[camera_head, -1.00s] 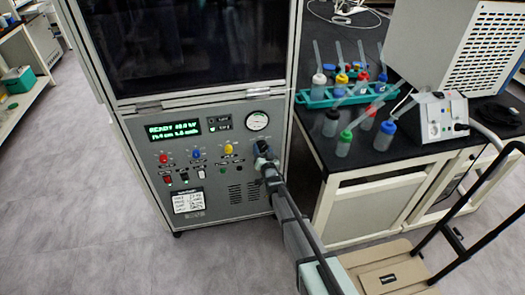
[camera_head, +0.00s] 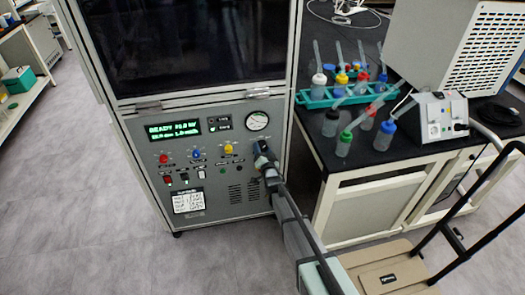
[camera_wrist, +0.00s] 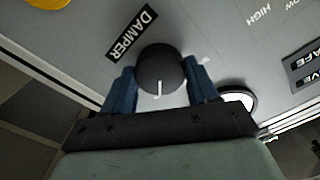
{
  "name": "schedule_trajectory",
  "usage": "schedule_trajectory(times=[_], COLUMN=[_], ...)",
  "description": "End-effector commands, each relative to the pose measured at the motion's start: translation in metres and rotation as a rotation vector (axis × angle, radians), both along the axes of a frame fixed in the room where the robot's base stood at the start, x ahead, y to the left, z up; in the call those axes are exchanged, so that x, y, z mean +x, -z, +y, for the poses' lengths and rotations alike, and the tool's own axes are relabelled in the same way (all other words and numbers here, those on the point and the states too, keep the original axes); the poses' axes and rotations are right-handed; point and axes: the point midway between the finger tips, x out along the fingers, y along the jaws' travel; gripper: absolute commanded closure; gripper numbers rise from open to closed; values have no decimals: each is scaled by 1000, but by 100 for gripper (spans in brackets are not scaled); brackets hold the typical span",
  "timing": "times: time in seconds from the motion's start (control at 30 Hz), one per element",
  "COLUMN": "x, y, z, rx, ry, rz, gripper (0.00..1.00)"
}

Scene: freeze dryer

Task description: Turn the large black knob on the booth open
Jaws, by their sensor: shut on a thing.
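The large black knob (camera_wrist: 160,70) is round with a white pointer line and sits on the booth's grey panel beside a label reading DAMPER. My gripper (camera_wrist: 160,85) has its two blue fingers on either side of the knob, shut on it. In the wrist view the white line points down toward the gripper's palm. In the head view my gripper (camera_head: 264,158) is at the right side of the booth's panel (camera_head: 215,190), below the round gauge, and hides most of the knob.
A lit green display (camera_head: 172,130), a round gauge (camera_head: 257,121), and red, blue and yellow knobs are on the panel. A black bench (camera_head: 385,155) with bottles in a teal rack (camera_head: 345,95) stands close to my arm's right. Open floor lies left of the booth.

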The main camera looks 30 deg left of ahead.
Motion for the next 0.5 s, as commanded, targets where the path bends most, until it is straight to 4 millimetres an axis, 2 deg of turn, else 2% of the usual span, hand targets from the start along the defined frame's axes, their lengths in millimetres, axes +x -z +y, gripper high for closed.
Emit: schedule_trajectory(times=[0.03, 0.07, 0.1, 0.3, 0.5], x=[0, 0, 1, 0, 0], y=[-1, -1, -1, 0, 0], z=[0, 0, 0, 0, 0], rx=[5, 5, 4, 2, 1], ry=[1, 1, 1, 1, 1], rz=[1, 1, 2, 1, 0], gripper=[72, 40, 36, 17, 16])
